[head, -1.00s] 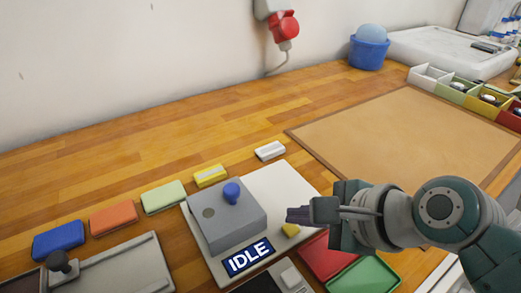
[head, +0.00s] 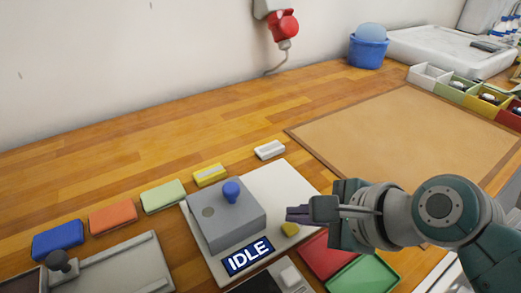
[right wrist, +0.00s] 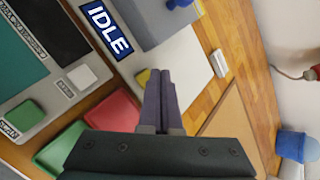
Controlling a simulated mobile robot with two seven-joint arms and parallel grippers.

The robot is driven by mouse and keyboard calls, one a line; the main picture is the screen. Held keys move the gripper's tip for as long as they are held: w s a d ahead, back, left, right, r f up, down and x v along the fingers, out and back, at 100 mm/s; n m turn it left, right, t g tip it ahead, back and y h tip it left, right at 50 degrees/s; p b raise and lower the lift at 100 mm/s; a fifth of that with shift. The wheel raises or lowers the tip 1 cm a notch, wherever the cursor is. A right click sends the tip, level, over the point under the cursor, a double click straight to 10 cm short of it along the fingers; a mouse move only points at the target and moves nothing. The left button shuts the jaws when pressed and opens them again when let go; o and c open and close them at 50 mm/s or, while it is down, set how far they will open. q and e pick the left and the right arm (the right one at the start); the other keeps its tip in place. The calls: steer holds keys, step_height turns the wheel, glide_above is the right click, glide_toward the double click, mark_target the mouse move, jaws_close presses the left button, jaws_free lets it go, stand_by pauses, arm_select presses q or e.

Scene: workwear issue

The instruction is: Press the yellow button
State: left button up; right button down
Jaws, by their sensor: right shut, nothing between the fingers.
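The yellow button (head: 290,229) is a small piece on the white base plate (head: 283,185), right of the grey box. In the right wrist view the yellow button (right wrist: 143,76) shows partly, with the fingers covering the rest. My right gripper (head: 292,214) is shut and empty. Its fingertips are just above and beside the yellow button in the head view; I cannot tell whether they touch it. In the right wrist view the closed fingers (right wrist: 160,76) point towards the plate. My left gripper is not in view.
The grey box (head: 228,218) with a blue knob (head: 231,191) and an IDLE sign (head: 248,257) are close to the fingers. A red tray (head: 325,255) and a green tray (head: 364,275) lie below the right gripper. A brown mat (head: 400,130) lies clear behind.

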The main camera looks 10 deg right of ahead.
steer(key=shift+f, duration=0.45)
steer(key=shift+f+b, duration=0.4)
steer(key=shift+f, duration=0.1)
stand_by(0.6)
steer(key=shift+r, duration=0.1)
steer(key=shift+r+p, duration=0.9)
steer(key=shift+p, duration=0.25)
